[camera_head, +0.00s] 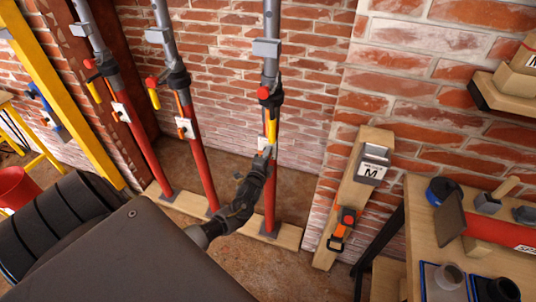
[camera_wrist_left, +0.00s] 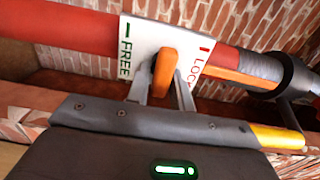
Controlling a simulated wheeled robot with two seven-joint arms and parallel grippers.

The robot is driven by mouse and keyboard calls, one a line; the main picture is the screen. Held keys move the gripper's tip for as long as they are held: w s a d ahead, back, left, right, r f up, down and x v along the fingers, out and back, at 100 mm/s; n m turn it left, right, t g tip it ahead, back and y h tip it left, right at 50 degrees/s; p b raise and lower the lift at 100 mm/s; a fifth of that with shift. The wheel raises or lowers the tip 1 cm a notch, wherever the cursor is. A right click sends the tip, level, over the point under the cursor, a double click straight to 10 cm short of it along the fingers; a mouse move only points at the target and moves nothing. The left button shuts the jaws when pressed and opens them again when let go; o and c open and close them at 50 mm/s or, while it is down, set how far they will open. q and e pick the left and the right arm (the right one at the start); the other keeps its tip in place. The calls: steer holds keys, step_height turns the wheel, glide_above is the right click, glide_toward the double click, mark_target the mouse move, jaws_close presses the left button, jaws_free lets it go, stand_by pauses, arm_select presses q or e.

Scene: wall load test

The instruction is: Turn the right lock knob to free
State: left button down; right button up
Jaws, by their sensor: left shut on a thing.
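The right prop, a red post (camera_head: 270,205) with a grey upper tube, stands upright against the brick wall. Its white label plate (camera_head: 264,143) also shows in the wrist view (camera_wrist_left: 196,40), with FREE and a green mark at left, LOCK and a red mark at right. The orange lock knob (camera_wrist_left: 165,70) sits on the plate, between the two words. My left gripper (camera_wrist_left: 163,80) is shut on the knob, one finger on each side. In the head view the left gripper (camera_head: 264,157) is at the plate and hides the knob. My right gripper is not in view.
Two similar props (camera_head: 200,165) stand to the left, with a yellow beam (camera_head: 60,90) beyond. A yellow handle (camera_head: 271,130) hangs close above my left gripper. A wooden board (camera_head: 352,195) and a workbench (camera_head: 425,235) are at the right.

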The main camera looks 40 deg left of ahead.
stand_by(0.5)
arm_select(q)
steer(key=c, duration=1.4)
jaws_free()
steer(key=shift+o, duration=0.2)
steer(key=v, duration=1)
steer(key=shift+s+b, duration=0.3)
steer(key=shift+s, duration=0.05)
steer(key=shift+d, duration=0.15)
